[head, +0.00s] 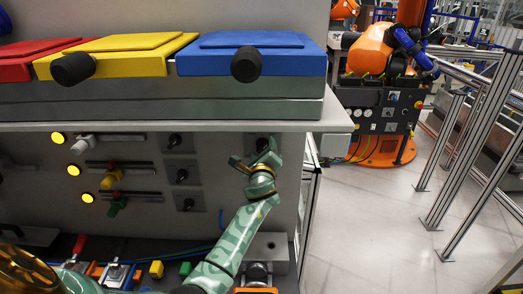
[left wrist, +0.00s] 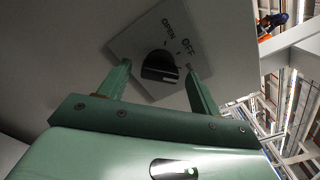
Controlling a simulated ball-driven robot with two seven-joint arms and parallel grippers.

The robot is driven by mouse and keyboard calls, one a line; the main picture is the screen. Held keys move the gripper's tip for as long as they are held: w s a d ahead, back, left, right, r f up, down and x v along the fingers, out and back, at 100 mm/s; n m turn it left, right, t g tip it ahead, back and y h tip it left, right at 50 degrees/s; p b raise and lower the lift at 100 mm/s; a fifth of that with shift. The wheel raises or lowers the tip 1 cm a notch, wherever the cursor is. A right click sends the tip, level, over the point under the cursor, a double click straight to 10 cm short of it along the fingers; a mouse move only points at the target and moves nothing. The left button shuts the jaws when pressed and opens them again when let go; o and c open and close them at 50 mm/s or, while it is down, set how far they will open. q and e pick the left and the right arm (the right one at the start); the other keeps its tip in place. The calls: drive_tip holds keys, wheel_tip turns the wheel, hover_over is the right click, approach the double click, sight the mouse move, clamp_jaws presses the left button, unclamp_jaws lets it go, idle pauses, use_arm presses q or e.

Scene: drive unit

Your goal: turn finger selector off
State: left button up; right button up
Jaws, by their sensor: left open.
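The selector is a black rotary knob (left wrist: 160,67) on a square grey plate (left wrist: 128,42) in the left wrist view. The plate reads OPEN and OFF, with a third marking partly hidden by a finger. A pale line shows on the knob's lower edge; which marking it points to I cannot tell. My left gripper (left wrist: 158,72) is open, one finger on each side of the knob; contact is not clear. In the head view my left gripper (head: 254,155) is at the panel's right part and hides most of this selector. My right gripper is not seen.
A ledge (head: 200,126) with red, yellow and blue lidded boxes (head: 290,62) overhangs above. Open floor (head: 375,220) lies right.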

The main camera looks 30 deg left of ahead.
use_arm(q)
drive_tip(key=shift+d, duration=0.1)
drive_tip(key=shift+c, duration=0.6)
drive_tip(key=c, duration=0.9)
drive_tip(key=shift+o, duration=0.2)
drive_tip(key=n+b, duration=0.1)
drive_tip(key=n, duration=0.1)
drive_tip(key=shift+n, duration=0.3)
drive_tip(key=n+b, duration=0.1)
drive_tip(key=n, duration=0.1)
drive_tip(key=shift+n+b, duration=0.9)
drive_tip(key=shift+n, duration=1.1)
drive_tip(key=shift+r, duration=0.1)
